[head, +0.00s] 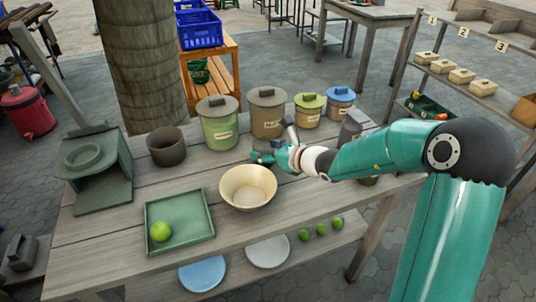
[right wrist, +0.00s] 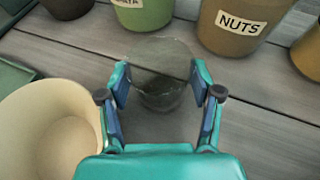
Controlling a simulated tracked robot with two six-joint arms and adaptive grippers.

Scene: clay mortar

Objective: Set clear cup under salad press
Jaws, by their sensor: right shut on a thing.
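The clear cup (right wrist: 160,92) is see-through with a dark lower part; it sits between the fingers of my right gripper (right wrist: 161,84) in the right wrist view. That gripper is shut on it. In the head view my right gripper (head: 268,157) is behind the cream bowl, in front of the lidded jars; the cup can hardly be made out there. I cannot tell whether the cup touches the table. The salad press (head: 92,165), a dark green stand with a round ring, is at the table's left end, well left of the gripper. My left gripper is not in view.
The cream bowl (head: 248,187) is close to the gripper. A brown pot (head: 166,146) and a green tray (head: 196,235) with a green fruit (head: 160,231) are between the gripper and the press. The NUTS jar (head: 267,111) and other jars line the back.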

